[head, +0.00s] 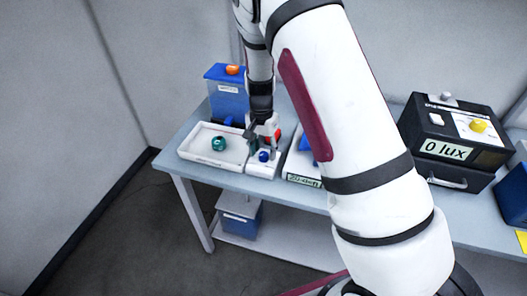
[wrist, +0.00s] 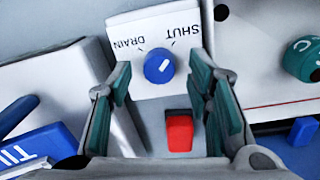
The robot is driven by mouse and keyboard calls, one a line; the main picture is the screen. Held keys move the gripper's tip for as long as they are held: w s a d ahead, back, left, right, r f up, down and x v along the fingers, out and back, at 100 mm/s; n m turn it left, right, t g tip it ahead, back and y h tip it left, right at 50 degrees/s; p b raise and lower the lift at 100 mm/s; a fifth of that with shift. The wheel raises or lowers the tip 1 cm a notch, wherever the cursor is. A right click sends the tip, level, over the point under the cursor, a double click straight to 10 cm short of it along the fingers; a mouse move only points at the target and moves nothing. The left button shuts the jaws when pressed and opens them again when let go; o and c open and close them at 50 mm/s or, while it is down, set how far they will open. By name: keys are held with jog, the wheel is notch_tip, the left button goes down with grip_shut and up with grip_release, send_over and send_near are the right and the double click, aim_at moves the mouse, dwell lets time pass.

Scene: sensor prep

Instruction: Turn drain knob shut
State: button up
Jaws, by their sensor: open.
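The drain knob is a round blue knob (wrist: 159,66) on a white panel (wrist: 150,28) marked DRAIN and SHUT. A short white mark on its face slants to the upper right in the wrist view, on the side of the word SHUT. In the head view the knob (head: 263,156) sits at the front of a small white unit on the bench. My gripper (wrist: 160,78) is open, its two green-padded fingers on either side of the knob in the wrist view, with visible gaps. I cannot tell how far above the knob the fingertips are.
A red switch (wrist: 180,131) lies between the fingers' bases. A white tray (head: 190,152) with a teal object (head: 218,143) stands to the left on the bench (head: 186,175). A blue tank (head: 226,100) is behind. A black box reading 0 lux (head: 420,130) stands right.

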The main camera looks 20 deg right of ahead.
notch_tip(320, 180, up, 11)
jog(key=shift+w+a, duration=0.15)
jog(key=shift+r, duration=0.1)
dwell(0.4)
notch_tip(320, 180, up, 9)
jog(key=n+t, duration=0.1)
jog(key=n, duration=0.1)
send_over(262, 153)
jog(key=s, duration=0.5)
jog(key=s+r+n+t+y, duration=0.1)
jog(key=s+r+n+t, duration=0.15)
jog(key=s+r, duration=0.6)
jog(key=s+r+n+t, duration=0.2)
jog(key=s+n, duration=0.3)
jog(key=s, duration=1)
jog(key=shift+s+r+h, duration=0.2)
jog(key=shift+r+h, duration=0.2)
jog(key=shift+r, duration=0.2)
